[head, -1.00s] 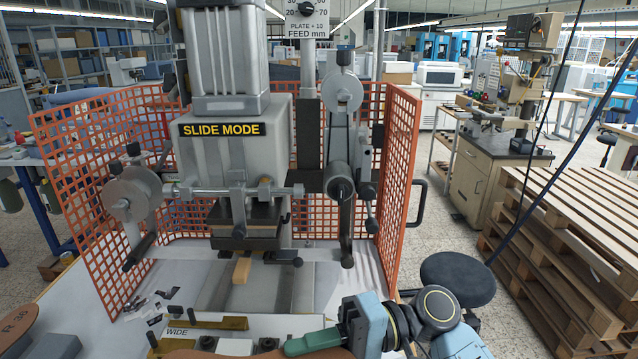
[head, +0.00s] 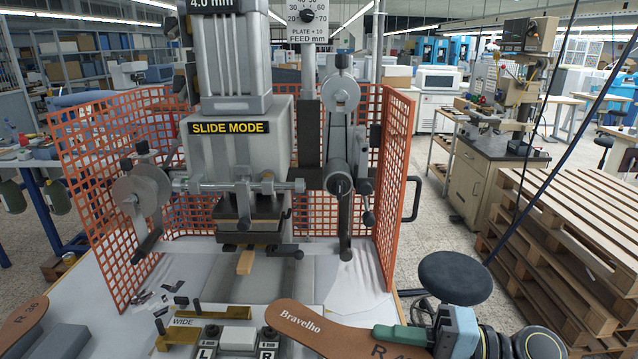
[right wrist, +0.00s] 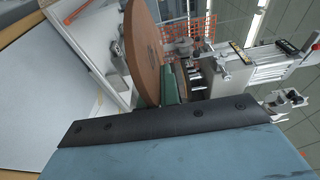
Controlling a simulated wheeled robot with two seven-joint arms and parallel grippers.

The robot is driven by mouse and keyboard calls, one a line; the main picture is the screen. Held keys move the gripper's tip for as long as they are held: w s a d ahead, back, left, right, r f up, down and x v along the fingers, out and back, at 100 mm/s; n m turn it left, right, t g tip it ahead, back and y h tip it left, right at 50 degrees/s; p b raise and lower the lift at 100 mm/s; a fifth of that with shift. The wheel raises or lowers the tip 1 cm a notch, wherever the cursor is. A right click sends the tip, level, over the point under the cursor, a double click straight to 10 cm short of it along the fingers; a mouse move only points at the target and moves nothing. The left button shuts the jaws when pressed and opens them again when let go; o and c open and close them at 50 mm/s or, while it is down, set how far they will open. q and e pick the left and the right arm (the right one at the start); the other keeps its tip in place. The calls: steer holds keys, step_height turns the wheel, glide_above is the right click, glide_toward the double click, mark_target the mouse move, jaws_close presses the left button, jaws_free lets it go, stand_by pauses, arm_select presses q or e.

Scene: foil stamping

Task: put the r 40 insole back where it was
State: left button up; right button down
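The brown insole (head: 322,328) is stamped "Bravelho" near one end and "R 4…" near the other; the last digit is hidden. My right gripper (head: 400,336) has its green fingers shut on the "R 4…" end. The insole is held above the front of the table, its Bravelho end over the right part of the stamping fixture. In the right wrist view the insole (right wrist: 147,50) stands out from the green fingers (right wrist: 173,85). My left gripper is not in view.
Another brown insole (head: 18,322), marked R and seemingly 36, lies at the left edge beside a grey block (head: 62,342). The stamping press (head: 240,160) stands behind the fixture (head: 212,318), within an orange mesh guard (head: 398,190). A stool (head: 452,277) and pallets (head: 570,225) are at right.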

steer(key=w+d+m+t+h, duration=0.2)
steer(key=d+t, duration=0.4)
steer(key=d, duration=0.3)
steer(key=m+h, duration=0.1)
steer(key=m, duration=0.1)
steer(key=shift+w+d+f+m+t, duration=0.25)
steer(key=shift+d+m+t, duration=0.05)
steer(key=shift+d, duration=0.05)
